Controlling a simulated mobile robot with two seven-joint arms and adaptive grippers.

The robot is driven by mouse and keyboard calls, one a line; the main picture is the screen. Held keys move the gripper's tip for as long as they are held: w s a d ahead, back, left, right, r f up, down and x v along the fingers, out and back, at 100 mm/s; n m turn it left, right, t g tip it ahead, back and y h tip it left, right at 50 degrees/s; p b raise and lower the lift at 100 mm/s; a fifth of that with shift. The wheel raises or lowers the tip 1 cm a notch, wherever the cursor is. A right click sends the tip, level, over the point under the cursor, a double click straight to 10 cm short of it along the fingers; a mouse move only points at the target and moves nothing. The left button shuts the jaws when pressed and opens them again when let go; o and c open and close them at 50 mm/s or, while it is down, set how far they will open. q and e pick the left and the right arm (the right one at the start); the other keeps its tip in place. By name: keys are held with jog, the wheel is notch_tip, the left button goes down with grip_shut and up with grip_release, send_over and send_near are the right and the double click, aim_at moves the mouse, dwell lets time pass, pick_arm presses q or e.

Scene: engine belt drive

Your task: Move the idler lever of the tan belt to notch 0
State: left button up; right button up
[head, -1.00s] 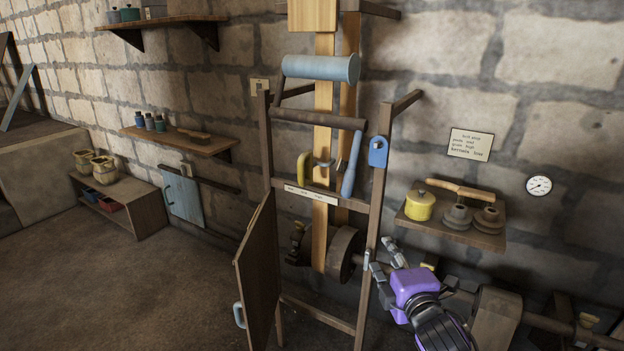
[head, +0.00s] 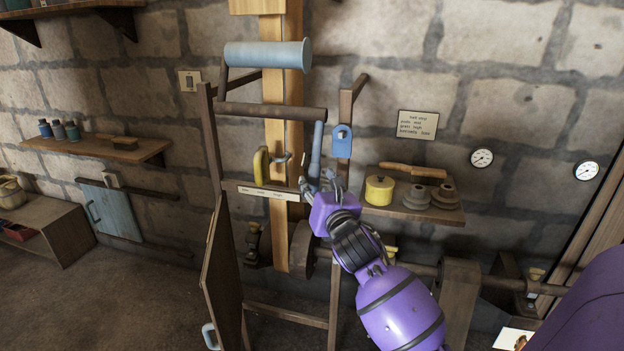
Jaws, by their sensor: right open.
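The tan belt (head: 276,225) runs vertically through the wooden frame, over a drum near the bottom. A blue lever (head: 316,150) hangs from the dark crossbar, just right of the belt, and I take it as the idler lever. A pale label strip (head: 262,191) with small unreadable marks crosses the frame below it; I cannot tell which notch the lever is at. My right gripper (head: 322,183) is open at the lever's lower end, with its fingers close around or beside it. Contact cannot be told, and the gripper hides the lever's tip. My left gripper is not in view.
A yellow hook-shaped handle (head: 260,166) is left of the belt, and a blue roller (head: 268,53) is above. A blue plate (head: 341,141) sits on the right post. An open wooden door (head: 221,275) stands at left. A shelf with pots (head: 414,207) is at right.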

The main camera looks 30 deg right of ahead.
aim_at(316, 182)
jog(key=shift+x, duration=1.8)
grip_shut()
jog(key=shift+d, duration=0.1)
